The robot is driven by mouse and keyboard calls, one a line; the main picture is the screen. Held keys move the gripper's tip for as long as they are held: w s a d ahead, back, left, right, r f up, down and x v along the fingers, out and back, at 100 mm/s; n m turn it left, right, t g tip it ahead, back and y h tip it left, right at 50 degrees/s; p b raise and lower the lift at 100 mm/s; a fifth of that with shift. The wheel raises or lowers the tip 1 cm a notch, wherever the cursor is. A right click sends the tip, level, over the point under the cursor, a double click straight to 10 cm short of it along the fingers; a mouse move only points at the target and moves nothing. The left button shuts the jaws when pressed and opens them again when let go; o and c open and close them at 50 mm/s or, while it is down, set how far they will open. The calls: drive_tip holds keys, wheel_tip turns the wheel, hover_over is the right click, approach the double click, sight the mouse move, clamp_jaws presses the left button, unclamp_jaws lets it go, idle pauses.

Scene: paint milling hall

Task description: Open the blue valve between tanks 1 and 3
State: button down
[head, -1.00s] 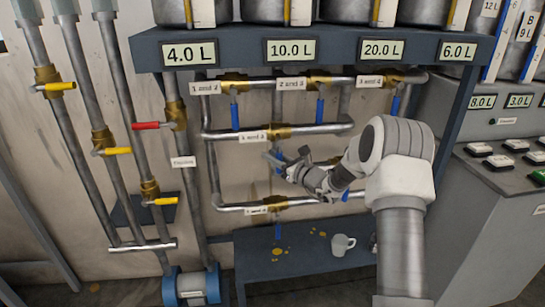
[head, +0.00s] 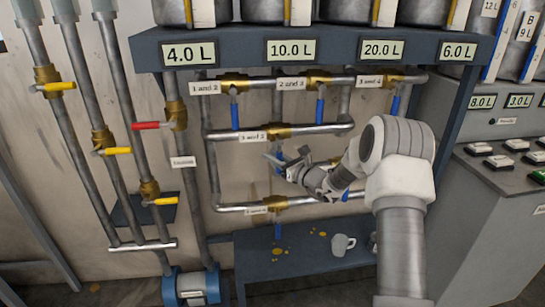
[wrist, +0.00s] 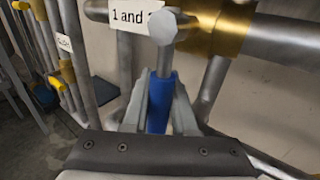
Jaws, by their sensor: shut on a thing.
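The blue valve sits on the middle horizontal pipe. Its brass body (head: 278,131) is beside a small label that seems to read "1 and 3" (head: 253,136); in the wrist view the last figure of the label (wrist: 133,14) is hidden by the valve's stem. Its blue handle (wrist: 159,100) hangs down, across the pipe. My gripper (head: 277,160) is at this handle, and in the wrist view my gripper (wrist: 160,88) is shut on it, with one finger on each side. In the head view my gripper mostly hides the handle.
Other blue-handled valves (head: 235,115) (head: 320,105) are on the pipe above, and one (head: 278,203) is below. Yellow and red handles (head: 145,126) are on the left pipes. A mug (head: 342,245) stands on the low bench (head: 300,262). A button console (head: 495,165) is at right.

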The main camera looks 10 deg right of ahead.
drive_tip(key=shift+d, duration=0.1)
drive_tip(key=d+r+n+g+h+b, duration=0.2)
drive_tip(key=d+n+g+h+b, duration=0.1)
drive_tip(key=d+n+h, duration=0.3)
drive_tip(key=shift+d+r+n+g+h+b, duration=0.3)
drive_tip(key=shift+n+h+b, duration=0.4)
drive_tip(key=shift+n, duration=0.7)
drive_tip(key=shift+d, duration=0.1)
drive_tip(key=c, duration=0.7)
unclamp_jaws()
